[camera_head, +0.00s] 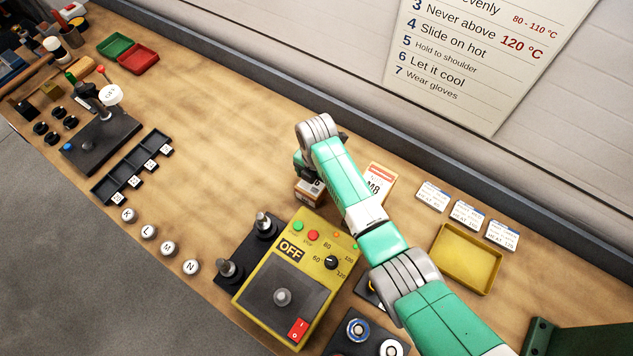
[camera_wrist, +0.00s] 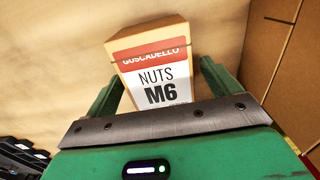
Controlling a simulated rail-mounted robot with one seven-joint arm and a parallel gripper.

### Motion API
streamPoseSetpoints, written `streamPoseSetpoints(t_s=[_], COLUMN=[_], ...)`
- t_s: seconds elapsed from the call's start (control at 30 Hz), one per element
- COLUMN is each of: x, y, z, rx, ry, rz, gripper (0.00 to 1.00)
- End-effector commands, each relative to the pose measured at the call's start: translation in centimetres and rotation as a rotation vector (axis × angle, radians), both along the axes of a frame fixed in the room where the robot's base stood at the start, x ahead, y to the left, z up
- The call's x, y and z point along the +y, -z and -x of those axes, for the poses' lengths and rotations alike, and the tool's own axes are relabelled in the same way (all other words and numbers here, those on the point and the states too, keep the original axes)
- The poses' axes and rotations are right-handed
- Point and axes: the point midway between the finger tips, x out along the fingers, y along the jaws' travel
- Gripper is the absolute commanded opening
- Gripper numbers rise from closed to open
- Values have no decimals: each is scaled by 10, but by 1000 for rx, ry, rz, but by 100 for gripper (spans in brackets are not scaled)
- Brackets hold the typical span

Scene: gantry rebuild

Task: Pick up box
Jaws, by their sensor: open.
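A small cardboard box (camera_wrist: 152,62) with a red and white label reading "NUTS M6" stands in the wrist view. My gripper (camera_wrist: 160,72) is open, with one green finger on each side of the box; I cannot tell whether either finger touches it. In the head view a cardboard box (camera_head: 308,194) shows just below the end of my arm, and my gripper there is mostly hidden. A second box (camera_head: 378,181), labelled M8, stands to its right, partly behind my arm.
A yellow heater (camera_head: 282,270) marked OFF and dark stands with posts (camera_head: 227,270) are in front of the boxes. A yellow tray (camera_head: 466,258) and white cards (camera_head: 468,214) lie to the right. Another cardboard surface (camera_wrist: 290,75) is close on the wrist view's right. The bench behind is clear.

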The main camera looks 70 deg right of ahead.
Motion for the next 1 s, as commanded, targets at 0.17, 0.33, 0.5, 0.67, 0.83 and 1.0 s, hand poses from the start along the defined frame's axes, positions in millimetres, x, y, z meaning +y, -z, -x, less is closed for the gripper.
streamPoseSetpoints(t_s=[0.17,0.33,0.5,0.67,0.83,1.0], x=[0,0,0,-1,-1,-1], y=[-1,-1,-2,-11,-50,-84], z=[0,0,0,-1,-1,-1], rx=[0,0,-1,-3,-4,-4], ry=[0,0,0,0,1,0], rz=[0,0,1,3,4,3], gripper=[68,34,26,26,26,26])
